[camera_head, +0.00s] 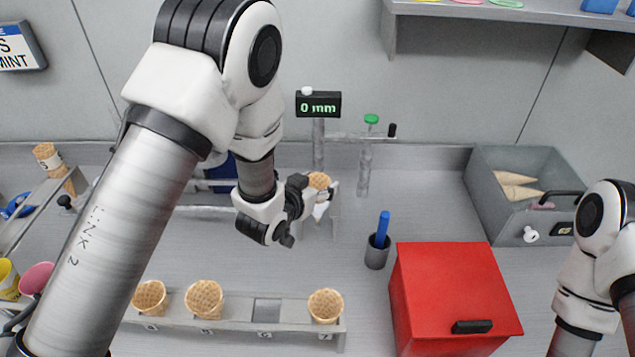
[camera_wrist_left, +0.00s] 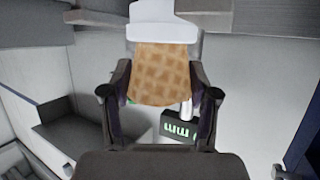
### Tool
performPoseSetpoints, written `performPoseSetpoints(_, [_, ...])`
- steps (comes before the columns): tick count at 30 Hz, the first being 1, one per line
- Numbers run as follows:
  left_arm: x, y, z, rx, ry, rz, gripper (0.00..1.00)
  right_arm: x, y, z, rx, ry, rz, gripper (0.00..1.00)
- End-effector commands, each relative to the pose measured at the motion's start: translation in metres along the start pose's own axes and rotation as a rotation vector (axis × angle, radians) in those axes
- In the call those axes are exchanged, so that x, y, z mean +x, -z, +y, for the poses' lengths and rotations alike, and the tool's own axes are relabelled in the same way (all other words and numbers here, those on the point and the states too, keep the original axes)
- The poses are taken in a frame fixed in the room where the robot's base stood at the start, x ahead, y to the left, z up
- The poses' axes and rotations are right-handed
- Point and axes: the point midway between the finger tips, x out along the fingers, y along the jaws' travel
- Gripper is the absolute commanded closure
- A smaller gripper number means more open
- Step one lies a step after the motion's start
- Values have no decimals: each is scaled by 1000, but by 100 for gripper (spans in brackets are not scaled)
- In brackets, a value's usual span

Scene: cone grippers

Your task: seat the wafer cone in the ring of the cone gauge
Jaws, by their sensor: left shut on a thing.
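My left gripper (camera_head: 303,200) is shut on a wafer cone (camera_head: 318,181) in the middle of the head view. In the left wrist view the fingers (camera_wrist_left: 160,100) lie on either side of the cone's waffle surface (camera_wrist_left: 160,72), and a white piece (camera_wrist_left: 164,30) covers its other end. The cone gauge has a display (camera_head: 318,104) reading 0 mm on a post behind the gripper; the display also shows upside down in the left wrist view (camera_wrist_left: 183,127). The gripper hides the gauge's ring, so I cannot tell whether the cone touches it. My right gripper is out of view.
A front rack (camera_head: 235,308) holds several cones and has one empty square place. A grey bin (camera_head: 490,217) with cones stands at the back right. A green-capped post (camera_head: 366,165) stands beside the gauge.

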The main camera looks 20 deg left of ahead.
Motion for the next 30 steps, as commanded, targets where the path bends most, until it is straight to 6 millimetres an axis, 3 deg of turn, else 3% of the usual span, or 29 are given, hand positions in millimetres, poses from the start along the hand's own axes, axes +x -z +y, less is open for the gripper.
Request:
performPoseSetpoints(5, [0,0,0,0,0,0,54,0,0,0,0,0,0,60])
performPoseSetpoints(6, [0,0,0,0,0,0,36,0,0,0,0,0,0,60])
performPoseSetpoints(8, [0,0,0,0,0,0,15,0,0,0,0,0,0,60])
performPoseSetpoints(9, [0,0,0,0,0,0,11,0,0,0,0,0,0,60])
performPoseSetpoints(20, [-5,0,0,0,0,0,11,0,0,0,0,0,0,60])
performPoseSetpoints(30, [-66,0,0,-2,1,-2,11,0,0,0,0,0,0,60])
